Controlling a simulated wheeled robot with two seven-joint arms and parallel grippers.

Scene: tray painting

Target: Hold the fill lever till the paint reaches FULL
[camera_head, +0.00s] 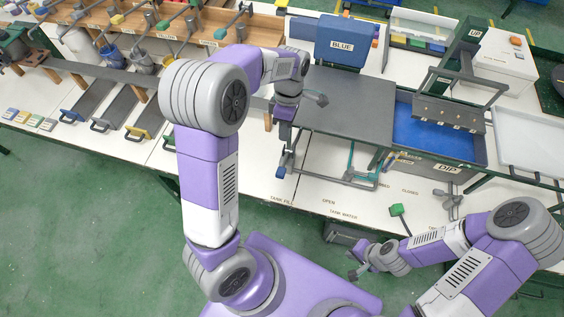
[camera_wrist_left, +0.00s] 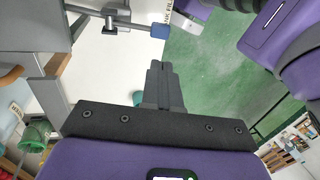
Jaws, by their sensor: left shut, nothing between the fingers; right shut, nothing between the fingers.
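The fill lever has a blue end (camera_head: 280,172), just above the TANK FILL label (camera_head: 282,200) at the table's front. In the left wrist view the blue end (camera_wrist_left: 160,31) sits beyond my fingertips, with a visible gap in the picture. My left gripper (camera_head: 284,146) is shut and empty, pointing down near the lever; in the wrist view its fingers (camera_wrist_left: 157,66) are together. My right gripper (camera_head: 356,270) is shut and empty, low near my base. The tank (camera_head: 398,150) marked DIP holds blue paint (camera_head: 428,138). I cannot read a FULL mark.
A blue BLUE container (camera_head: 340,58) stands behind a dark plate (camera_head: 345,100). A green-ended lever (camera_head: 397,210) is near the OPEN and CLOSED labels. A rack (camera_head: 450,112) hangs over the tank. A white tray (camera_head: 515,160) is at right. Shallow trays (camera_head: 133,110) are at left.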

